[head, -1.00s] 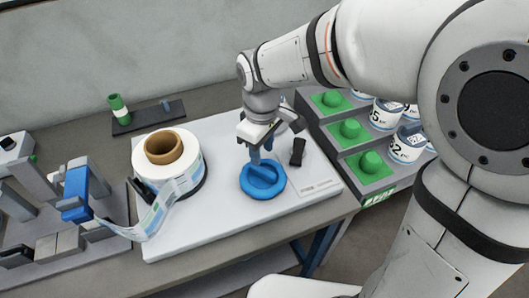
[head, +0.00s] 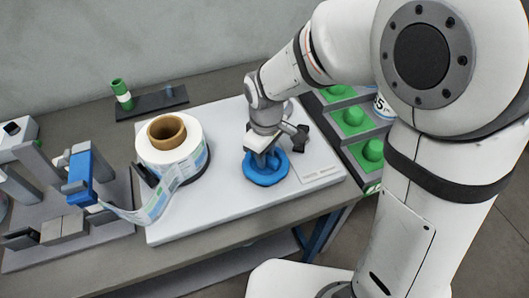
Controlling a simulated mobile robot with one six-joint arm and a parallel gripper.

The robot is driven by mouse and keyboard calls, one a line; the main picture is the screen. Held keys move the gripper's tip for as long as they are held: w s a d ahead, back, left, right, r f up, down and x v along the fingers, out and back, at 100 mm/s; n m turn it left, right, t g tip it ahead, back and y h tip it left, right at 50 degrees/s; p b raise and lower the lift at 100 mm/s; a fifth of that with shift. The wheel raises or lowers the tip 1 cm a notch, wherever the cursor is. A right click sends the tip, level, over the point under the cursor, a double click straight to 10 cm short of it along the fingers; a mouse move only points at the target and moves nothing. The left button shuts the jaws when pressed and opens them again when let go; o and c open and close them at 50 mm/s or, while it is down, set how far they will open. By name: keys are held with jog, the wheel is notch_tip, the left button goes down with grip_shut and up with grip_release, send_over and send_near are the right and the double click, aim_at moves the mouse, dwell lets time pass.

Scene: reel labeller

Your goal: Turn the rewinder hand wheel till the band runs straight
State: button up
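The blue hand wheel (head: 266,176) lies on the white base plate (head: 215,215), right of the label roll (head: 172,140). My gripper (head: 265,160) points down at the wheel, its fingertips at the wheel's middle. The fingers are small and partly hidden, so I cannot tell whether they are closed on the wheel's grip. The printed band (head: 150,207) leaves the roll, sags and curves toward the blue labeller head (head: 82,175) at the left. It does not look straight.
Grey bins with green parts (head: 352,118) stand right of the plate. A green and white bottle (head: 121,93) stands on a dark strip (head: 150,103) at the back. The plate's front strip is clear.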

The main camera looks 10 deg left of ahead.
grip_shut()
jog(key=shift+m, duration=1.4)
jog(key=shift+o, duration=1.7)
grip_release()
jog(key=shift+r, duration=3.9)
